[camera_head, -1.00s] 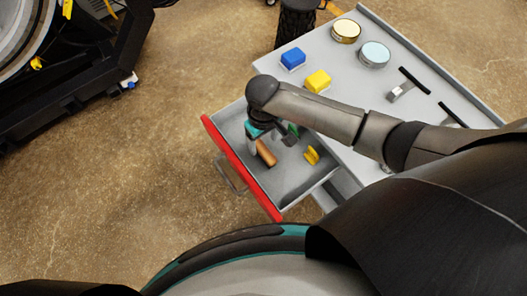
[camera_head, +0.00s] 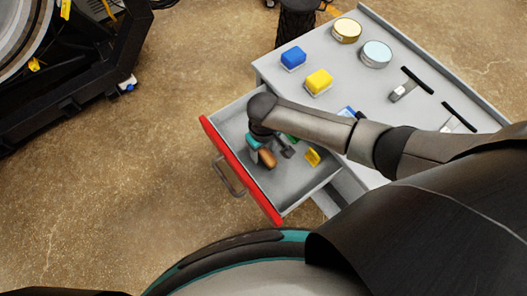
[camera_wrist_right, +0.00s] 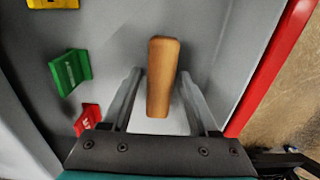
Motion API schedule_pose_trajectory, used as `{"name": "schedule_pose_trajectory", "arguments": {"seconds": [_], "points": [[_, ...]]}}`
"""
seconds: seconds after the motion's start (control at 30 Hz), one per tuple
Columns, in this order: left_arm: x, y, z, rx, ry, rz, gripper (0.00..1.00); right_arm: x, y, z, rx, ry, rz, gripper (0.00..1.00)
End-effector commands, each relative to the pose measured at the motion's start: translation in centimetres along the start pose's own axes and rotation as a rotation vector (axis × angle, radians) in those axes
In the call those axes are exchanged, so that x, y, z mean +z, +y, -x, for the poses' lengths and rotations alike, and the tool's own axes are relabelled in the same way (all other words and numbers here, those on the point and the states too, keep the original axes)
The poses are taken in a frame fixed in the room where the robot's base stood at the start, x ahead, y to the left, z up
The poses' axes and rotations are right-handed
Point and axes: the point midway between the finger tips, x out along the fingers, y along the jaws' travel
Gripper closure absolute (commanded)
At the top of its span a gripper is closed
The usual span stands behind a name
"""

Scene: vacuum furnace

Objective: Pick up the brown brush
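The brown brush (camera_head: 267,160) lies in the open drawer and is partly covered by my right gripper (camera_head: 272,151) in the head view. In the right wrist view the brown brush (camera_wrist_right: 162,76) lies lengthwise between the two spread fingers. My right gripper is open, low inside the drawer and pointing down. The wrist view does not clearly show how far the fingertips reach down beside the brush. My left gripper is not in view.
The drawer's red front (camera_head: 240,168) and grey walls surround the gripper. A green piece (camera_wrist_right: 70,71), a red piece (camera_wrist_right: 88,120) and a yellow piece (camera_head: 313,156) lie beside the brush. Blue (camera_head: 293,57) and yellow (camera_head: 318,80) blocks and two round tins stand on the cabinet top.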

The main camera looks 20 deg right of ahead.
Motion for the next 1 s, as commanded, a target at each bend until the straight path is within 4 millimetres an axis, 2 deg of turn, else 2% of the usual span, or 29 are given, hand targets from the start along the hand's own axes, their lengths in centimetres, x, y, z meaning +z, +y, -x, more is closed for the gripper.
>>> {"name": "schedule_pose_trajectory", "arguments": {"seconds": [0.07, 0.5, 1.0], "points": [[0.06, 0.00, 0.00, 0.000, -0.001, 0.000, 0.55, -0.01, 0.01, 0.02, 0.000, 0.000, 0.000, 0.50], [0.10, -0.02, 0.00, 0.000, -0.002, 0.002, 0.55, 0.01, 0.03, 0.01, 0.000, 0.000, 0.000, 0.99], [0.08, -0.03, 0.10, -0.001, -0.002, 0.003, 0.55, -0.01, 0.04, 0.26, 0.000, 0.000, 0.000, 1.00]]}}
